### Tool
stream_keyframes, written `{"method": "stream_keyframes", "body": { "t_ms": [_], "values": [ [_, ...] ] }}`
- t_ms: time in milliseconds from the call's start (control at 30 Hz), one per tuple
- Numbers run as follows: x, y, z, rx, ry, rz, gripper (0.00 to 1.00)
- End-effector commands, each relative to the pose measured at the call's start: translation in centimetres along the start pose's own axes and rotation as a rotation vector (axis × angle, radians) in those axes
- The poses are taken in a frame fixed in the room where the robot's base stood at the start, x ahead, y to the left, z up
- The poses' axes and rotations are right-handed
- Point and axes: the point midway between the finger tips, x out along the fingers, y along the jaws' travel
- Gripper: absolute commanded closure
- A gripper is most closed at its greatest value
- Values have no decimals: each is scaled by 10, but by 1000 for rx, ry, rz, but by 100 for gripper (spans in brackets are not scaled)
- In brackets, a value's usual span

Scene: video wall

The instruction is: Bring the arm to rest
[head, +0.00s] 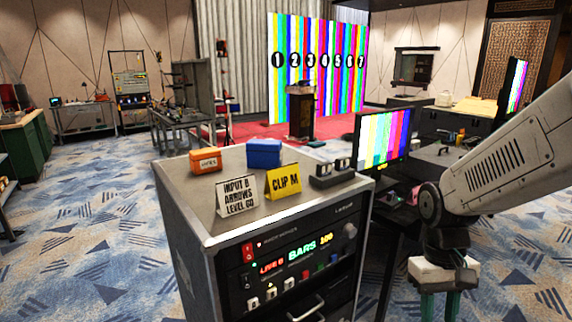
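My arm (510,150) comes in from the right edge as a pale grey link with a dark joint at its lower end. My gripper (439,306) hangs below it, pointing down near the bottom edge. Its two teal fingers stand apart with a gap between them, and nothing shows in the gap. The fingertips run to the bottom edge of the picture. The gripper appears to the right of the grey equipment cabinet (290,224), apart from it.
On the cabinet stand an orange box (205,161), a blue box (264,154), a white sign (237,196), a yellow "CLIP M" sign (283,182) and a dark switch block (331,174). A colour-bar monitor (383,138) stands behind. Patterned carpet (100,230) is open at left.

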Motion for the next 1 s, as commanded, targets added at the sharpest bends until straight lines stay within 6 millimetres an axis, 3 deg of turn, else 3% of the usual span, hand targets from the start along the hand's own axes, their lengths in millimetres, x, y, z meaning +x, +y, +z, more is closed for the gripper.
{"method": "stream_keyframes", "body": {
  "t_ms": [33, 200, 400, 633, 1000],
  "values": [
    [-12, -2, 20, 14, 12, -2, 67],
    [-37, -10, 77, 50, 46, -13, 67],
    [-57, -16, 125, 50, 171, -19, 67],
    [-78, -18, 148, 45, 337, -16, 67],
    [-86, -18, 153, 43, 380, -14, 67]
  ]
}}
